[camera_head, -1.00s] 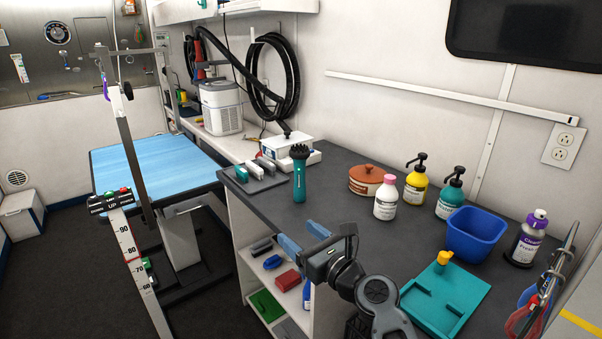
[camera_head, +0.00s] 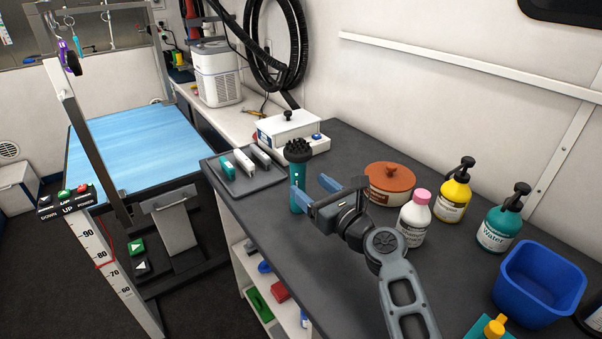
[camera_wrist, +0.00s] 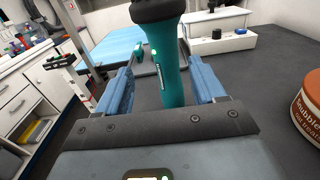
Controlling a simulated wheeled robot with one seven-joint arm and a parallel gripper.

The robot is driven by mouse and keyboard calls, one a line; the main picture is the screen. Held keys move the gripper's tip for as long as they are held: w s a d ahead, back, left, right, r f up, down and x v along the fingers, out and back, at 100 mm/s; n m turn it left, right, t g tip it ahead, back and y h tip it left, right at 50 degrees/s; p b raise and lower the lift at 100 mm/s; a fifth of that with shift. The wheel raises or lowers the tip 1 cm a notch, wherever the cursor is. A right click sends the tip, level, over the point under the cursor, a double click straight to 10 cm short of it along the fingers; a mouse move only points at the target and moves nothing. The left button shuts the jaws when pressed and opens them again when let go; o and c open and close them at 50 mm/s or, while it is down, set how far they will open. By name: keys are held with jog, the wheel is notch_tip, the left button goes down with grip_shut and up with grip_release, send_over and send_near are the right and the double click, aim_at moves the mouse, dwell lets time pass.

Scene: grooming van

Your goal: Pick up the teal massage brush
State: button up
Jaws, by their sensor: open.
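The teal massage brush (camera_head: 297,177) stands upright on the dark counter, with its black bristle head at the top. My gripper (camera_head: 314,191) is open, with blue fingers pointing toward the brush; one finger overlaps the brush's lower handle in the head view. In the wrist view the brush handle (camera_wrist: 171,75) rises between and beyond the two blue fingers of my gripper (camera_wrist: 164,85). Its head is cut off by the top edge there. I cannot tell whether the brush touches a finger.
A dark tray (camera_head: 243,182) with several clippers lies left of the brush, and a white box (camera_head: 290,131) behind it. A terracotta pot (camera_head: 390,183) stands right, with bottles (camera_head: 415,218) and a blue tub (camera_head: 541,280) farther right. The counter's left edge is close.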

aim_at(303, 177)
jog(key=b+x, duration=0.1)
jog(key=x, duration=0.1)
jog(key=b+x, duration=0.1)
jog(key=x, duration=0.1)
jog(key=b+x, duration=0.1)
jog(key=shift+w+d+f+b, duration=0.1)
jog(key=shift+w+b, duration=0.25)
jog(key=shift+w, duration=0.25)
jog(key=shift+w+a, duration=0.35)
jog(key=shift+w, duration=0.2)
jog(key=c, duration=1.2)
jog(key=shift+r, duration=0.25)
grip_shut()
jog(key=shift+r, duration=0.1)
